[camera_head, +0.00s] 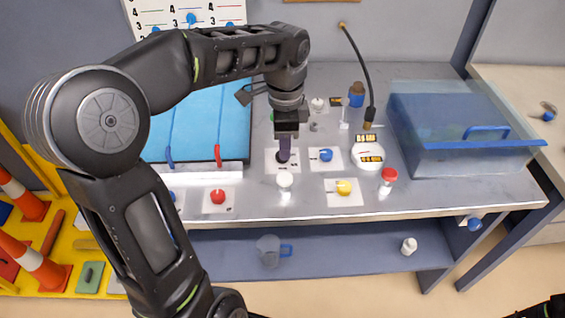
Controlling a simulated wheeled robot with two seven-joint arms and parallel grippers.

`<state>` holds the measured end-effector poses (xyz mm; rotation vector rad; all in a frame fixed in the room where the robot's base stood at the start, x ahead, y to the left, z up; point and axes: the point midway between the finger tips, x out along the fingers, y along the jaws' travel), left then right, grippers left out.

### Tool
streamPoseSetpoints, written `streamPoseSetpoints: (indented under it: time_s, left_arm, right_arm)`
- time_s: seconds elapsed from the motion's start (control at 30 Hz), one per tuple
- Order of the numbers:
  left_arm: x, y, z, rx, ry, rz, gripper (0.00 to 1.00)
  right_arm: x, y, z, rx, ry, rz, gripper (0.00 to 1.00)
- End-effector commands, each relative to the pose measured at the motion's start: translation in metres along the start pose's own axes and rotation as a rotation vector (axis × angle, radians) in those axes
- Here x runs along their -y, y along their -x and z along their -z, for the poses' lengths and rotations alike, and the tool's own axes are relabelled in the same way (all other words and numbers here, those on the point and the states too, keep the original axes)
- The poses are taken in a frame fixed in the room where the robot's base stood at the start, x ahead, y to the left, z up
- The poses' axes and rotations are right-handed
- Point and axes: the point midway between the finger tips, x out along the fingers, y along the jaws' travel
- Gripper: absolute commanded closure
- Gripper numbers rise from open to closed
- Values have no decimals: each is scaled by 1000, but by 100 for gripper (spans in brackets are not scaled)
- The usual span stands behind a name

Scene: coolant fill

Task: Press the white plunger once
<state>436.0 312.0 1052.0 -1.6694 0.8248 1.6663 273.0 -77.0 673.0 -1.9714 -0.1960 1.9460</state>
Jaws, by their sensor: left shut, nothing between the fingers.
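The white plunger (285,181), a white round cap on a short pale body, stands upright near the front edge of the metal counter. My left gripper (284,153) points down just behind it in the picture, with its fingers shut and nothing held. The fingertips are over a small white plate (271,168) behind the plunger; I cannot tell whether they touch anything there. The plunger's cap is in clear view and the gripper appears apart from it. A black part at the bottom right corner may belong to my right arm; no right fingers show.
Close by are a blue knob (326,155), a yellow knob (344,187), a red knob (217,197) and a red-capped plunger (388,176). A blue clear-lidded bin (455,120) stands right. A blue panel (205,125) lies left. A jug (270,251) sits on the lower shelf.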

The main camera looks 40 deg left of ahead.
Motion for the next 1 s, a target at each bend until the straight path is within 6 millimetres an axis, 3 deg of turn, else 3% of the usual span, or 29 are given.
streamPoseSetpoints:
  time_s: [0.1, 0.3, 1.0]
  left_arm:
    - [1, 22, 0, -2, 1, 4, 100]
    - [1, 43, 0, -1, 1, 2, 100]
    - [1, 46, 0, 0, 1, 2, 100]
  right_arm:
    - [-1, -3, 1, -2, 1, 2, 64]
    - [0, -4, 1, -2, 2, 3, 64]
    - [0, -4, 1, -2, 2, 2, 64]
